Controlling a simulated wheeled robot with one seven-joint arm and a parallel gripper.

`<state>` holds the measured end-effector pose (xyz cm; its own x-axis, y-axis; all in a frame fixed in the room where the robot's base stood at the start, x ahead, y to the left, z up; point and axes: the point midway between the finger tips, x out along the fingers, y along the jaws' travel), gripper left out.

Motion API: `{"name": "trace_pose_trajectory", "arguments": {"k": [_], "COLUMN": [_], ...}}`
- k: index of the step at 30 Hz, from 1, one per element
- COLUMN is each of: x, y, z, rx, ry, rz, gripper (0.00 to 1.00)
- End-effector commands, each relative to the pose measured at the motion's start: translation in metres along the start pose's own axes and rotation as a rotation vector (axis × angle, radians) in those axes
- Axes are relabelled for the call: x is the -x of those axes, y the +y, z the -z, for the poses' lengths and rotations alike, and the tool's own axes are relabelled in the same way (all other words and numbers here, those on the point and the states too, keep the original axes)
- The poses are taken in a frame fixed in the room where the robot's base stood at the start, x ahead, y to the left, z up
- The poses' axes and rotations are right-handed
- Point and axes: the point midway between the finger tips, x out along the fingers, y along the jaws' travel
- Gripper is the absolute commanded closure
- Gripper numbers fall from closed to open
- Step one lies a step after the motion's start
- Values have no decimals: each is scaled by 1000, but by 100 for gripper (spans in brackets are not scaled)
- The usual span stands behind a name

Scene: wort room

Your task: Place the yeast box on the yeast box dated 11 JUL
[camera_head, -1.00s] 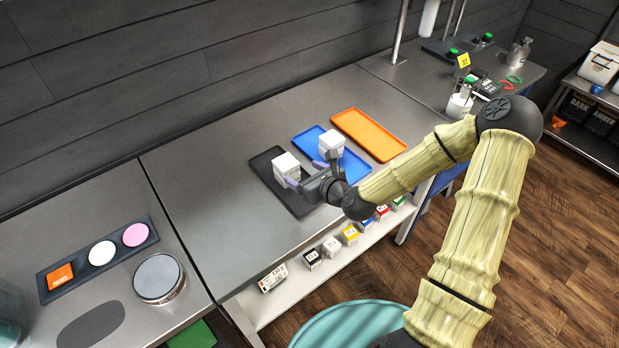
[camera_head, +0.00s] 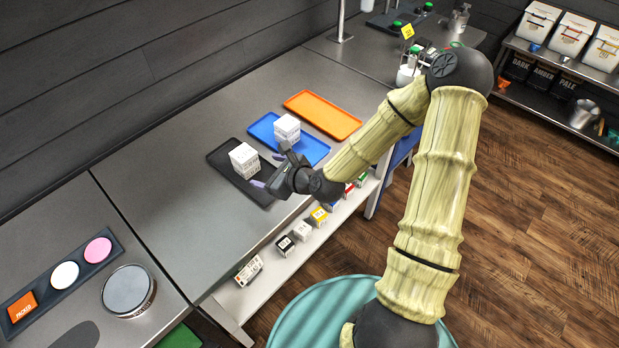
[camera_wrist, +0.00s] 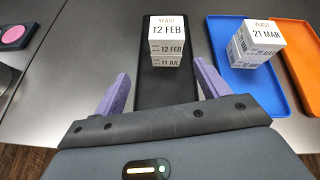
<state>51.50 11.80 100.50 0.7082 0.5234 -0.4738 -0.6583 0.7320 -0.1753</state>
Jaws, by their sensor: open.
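In the wrist view a white yeast box marked 12 FEB (camera_wrist: 168,32) sits squarely on another box whose front reads 11 JUL (camera_wrist: 166,61). This stack stands on the black tray (camera_wrist: 150,95), and the upper box also shows in the head view (camera_head: 243,155). My gripper (camera_head: 271,165) is open and empty on the near side of the stack. In the wrist view its two purple fingers (camera_wrist: 160,74) are spread wide, with the stack beyond them, apart from both. The lower box is partly hidden under the upper one.
A stack marked 21 MAR (camera_wrist: 258,36) stands on the blue tray (camera_head: 312,149) beside the black tray. An orange tray (camera_head: 322,115) beyond it looks empty. More small boxes (camera_head: 302,231) line the shelf below the counter.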

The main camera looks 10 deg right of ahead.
Motion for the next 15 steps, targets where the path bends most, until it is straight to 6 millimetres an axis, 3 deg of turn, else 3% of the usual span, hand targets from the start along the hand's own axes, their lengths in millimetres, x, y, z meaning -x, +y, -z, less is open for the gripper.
{"name": "trace_pose_trajectory", "arguments": {"k": [8,15], "x": [31,80], "y": [13,5], "z": [37,48], "rx": [724,1283], "ry": [281,455], "rz": [-197,-429], "gripper": [26,26]}}
